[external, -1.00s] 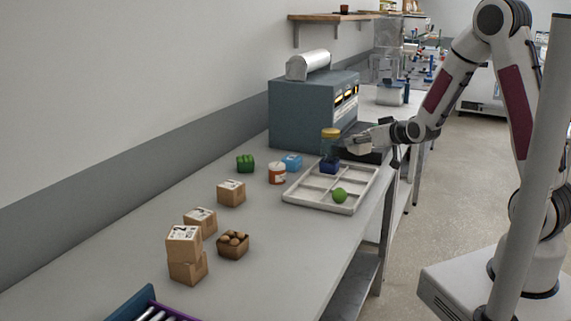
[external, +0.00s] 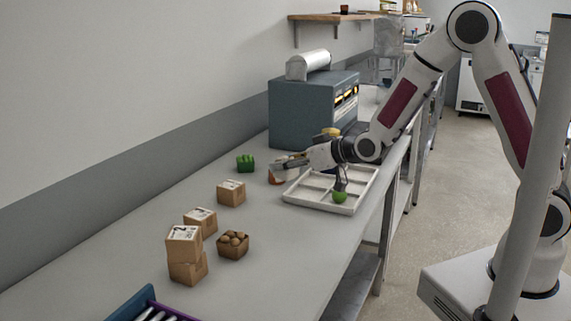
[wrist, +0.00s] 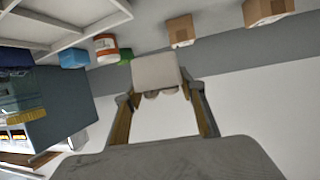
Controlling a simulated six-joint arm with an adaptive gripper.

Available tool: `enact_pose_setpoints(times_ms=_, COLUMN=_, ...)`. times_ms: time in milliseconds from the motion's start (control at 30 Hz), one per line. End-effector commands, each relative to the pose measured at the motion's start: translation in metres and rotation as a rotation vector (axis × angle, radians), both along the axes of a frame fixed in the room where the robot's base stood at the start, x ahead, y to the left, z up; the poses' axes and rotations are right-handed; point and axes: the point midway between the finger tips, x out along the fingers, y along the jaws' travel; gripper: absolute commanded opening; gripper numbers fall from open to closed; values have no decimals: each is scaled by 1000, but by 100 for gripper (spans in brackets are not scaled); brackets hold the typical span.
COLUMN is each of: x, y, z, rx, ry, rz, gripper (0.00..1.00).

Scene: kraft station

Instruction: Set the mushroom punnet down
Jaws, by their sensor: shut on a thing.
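The mushroom punnet (wrist: 157,72) is a pale grey tub with brownish rounded mushrooms (wrist: 160,95) partly visible at its edge in the wrist view. My gripper (wrist: 160,88) is shut on it, with a finger at either side. In the external view my gripper (external: 290,163) is above the bench by the far-left part of the white divided tray (external: 320,208), in front of the oven. The punnet is small and hard to make out there. The gap between it and the bench cannot be told.
A white-and-orange jar (external: 277,178) is close below my gripper, partly hidden. A green item (external: 245,162) stands left of it. A green ball (external: 340,197) is in the tray. Boxes (external: 231,193) and a brown punnet of round items (external: 233,245) stand nearer. A blue box (wrist: 73,58) lies near the jar.

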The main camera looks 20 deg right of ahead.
Motion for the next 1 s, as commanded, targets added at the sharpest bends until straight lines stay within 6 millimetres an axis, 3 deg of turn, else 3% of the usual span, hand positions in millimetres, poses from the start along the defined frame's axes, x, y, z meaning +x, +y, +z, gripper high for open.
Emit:
enact_pose_setpoints(times_ms=100, x=-18, y=33, z=-1, rx=1, ry=0, rz=50, gripper=19)
enact_pose_setpoints(times_ms=400, x=-66, y=106, z=-1, rx=4, ry=-2, rz=160, gripper=19)
enact_pose_setpoints(times_ms=600, x=-89, y=142, z=1, rx=8, ry=-5, rz=205, gripper=18)
enact_pose_setpoints(times_ms=700, x=-90, y=152, z=5, rx=10, ry=-8, rz=205, gripper=18)
enact_pose_setpoints(times_ms=1000, x=-83, y=151, z=7, rx=-7, ry=-17, rz=192, gripper=18)
